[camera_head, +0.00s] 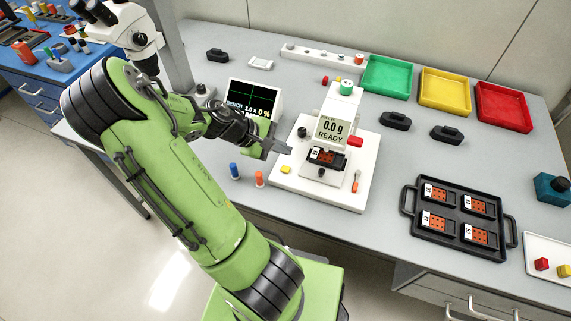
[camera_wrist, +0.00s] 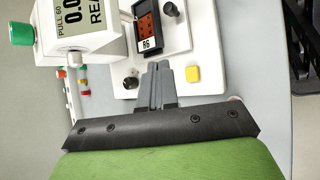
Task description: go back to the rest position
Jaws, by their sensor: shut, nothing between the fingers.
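My gripper (camera_head: 276,147) is at the end of my green arm, just left of the white bond tester (camera_head: 325,185), above the bench. In the wrist view my gripper (camera_wrist: 158,72) has its two grey fingers together, with nothing between them. The tester's display reads 0.0 g and READY. A black holder with an orange chip board (camera_head: 326,157) sits on the tester's stage. The board also shows in the wrist view (camera_wrist: 148,25), beyond the fingertips and apart from them.
A black tray (camera_head: 409,212) with several orange boards lies at the right. Green (camera_head: 386,98), yellow (camera_head: 445,105) and red (camera_head: 503,122) bins stand at the back. A bench monitor (camera_head: 253,103) and a microscope (camera_head: 138,40) are near my arm. Blue and orange pegs stand at the front edge.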

